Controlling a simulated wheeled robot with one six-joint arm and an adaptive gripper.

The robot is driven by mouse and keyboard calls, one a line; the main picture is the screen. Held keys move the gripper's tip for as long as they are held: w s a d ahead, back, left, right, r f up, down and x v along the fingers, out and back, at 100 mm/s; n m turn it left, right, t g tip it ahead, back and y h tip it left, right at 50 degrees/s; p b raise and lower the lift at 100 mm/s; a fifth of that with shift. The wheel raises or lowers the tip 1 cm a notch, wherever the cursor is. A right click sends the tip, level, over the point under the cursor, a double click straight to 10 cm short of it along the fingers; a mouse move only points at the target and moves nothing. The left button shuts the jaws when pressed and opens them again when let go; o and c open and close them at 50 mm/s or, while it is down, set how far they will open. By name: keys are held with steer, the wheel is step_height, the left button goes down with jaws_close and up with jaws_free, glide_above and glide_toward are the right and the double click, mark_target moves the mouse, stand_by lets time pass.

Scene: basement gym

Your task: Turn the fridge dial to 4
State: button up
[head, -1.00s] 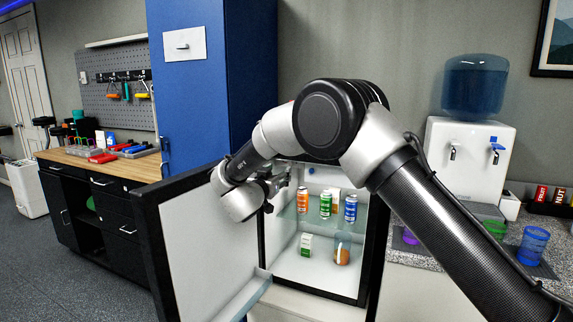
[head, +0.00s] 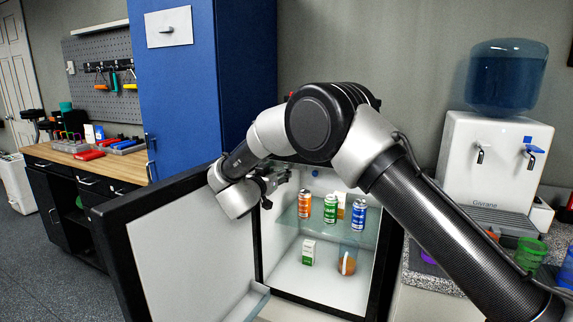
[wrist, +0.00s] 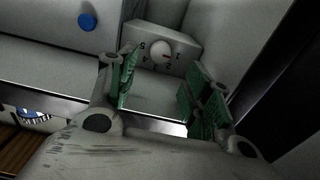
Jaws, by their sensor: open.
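The fridge (head: 385,250) stands open, its door (head: 185,245) swung out to the left. My gripper (head: 275,180) is inside the upper left of the opening, and the dial is hidden behind it in the head view. In the wrist view the dial (wrist: 160,52) is a round pale knob with a small red mark, on a grey housing with numbers around it. The red mark lies toward the right of the knob; the exact setting is too small to tell. My gripper (wrist: 164,68) is open, its green-padded fingers to either side of the dial and apart from it.
Orange, green and blue cans (head: 331,209) stand on the glass shelf (head: 290,216). A small box (head: 308,252) and a jar (head: 347,265) stand below. A blue round spot (wrist: 87,21) is on the inner wall. A water dispenser (head: 490,165) stands at right.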

steer(key=x, duration=0.6)
steer(key=shift+w, duration=0.35)
steer(key=shift+d, duration=0.1)
steer(key=shift+c, duration=0.2)
